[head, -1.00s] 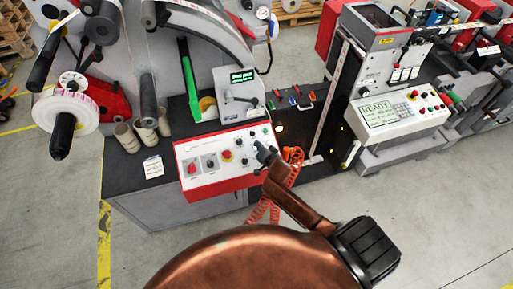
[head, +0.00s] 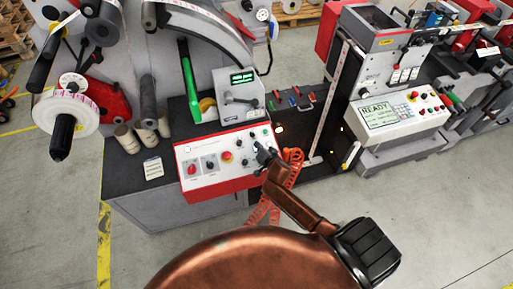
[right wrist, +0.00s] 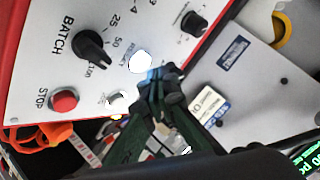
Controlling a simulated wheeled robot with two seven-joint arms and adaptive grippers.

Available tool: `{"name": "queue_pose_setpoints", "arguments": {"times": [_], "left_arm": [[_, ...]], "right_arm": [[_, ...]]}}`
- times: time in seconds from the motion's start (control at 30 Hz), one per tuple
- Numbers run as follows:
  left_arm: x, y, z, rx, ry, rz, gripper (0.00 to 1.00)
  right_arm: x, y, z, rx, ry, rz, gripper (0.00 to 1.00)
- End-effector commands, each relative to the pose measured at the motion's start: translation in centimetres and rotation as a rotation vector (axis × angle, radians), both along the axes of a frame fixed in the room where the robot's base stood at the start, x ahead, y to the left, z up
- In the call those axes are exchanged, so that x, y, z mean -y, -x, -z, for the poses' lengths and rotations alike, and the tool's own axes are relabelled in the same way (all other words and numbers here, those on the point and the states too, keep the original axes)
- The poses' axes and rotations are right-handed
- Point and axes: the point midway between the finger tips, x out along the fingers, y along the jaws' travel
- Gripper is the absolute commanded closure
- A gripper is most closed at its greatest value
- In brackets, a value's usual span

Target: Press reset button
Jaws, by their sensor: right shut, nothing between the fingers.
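The white control panel (head: 205,150) with red edging sits on the front of the machine. In the right wrist view, a bright white round button (right wrist: 140,62) stands beside the printed word RESET. My right gripper (head: 262,153) is shut and empty at the panel's right end. In the right wrist view, the dark fingertips of this gripper (right wrist: 165,82) are just beside the white button. I cannot tell whether they touch the panel. My left gripper is not in view.
A red STOP button (right wrist: 65,100) and a black BATCH knob (right wrist: 92,45) are on the same panel. An orange coiled hose (head: 292,165) hangs right beside my right gripper. A second panel with a READY screen (head: 378,115) stands farther right. The floor in front is clear.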

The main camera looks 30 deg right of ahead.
Motion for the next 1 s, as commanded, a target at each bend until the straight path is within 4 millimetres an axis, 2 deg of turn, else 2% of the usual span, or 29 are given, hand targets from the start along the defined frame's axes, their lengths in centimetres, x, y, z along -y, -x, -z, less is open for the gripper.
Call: {"name": "queue_pose_setpoints", "arguments": {"times": [0.43, 1.0], "left_arm": [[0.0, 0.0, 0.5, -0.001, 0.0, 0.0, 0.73], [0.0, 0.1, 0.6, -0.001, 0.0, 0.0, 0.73]], "right_arm": [[0.0, -0.2, 0.8, 0.0, -0.002, 0.001, 1.0], [0.1, -0.3, 1.0, 0.0, -0.001, 0.0, 1.0]]}}
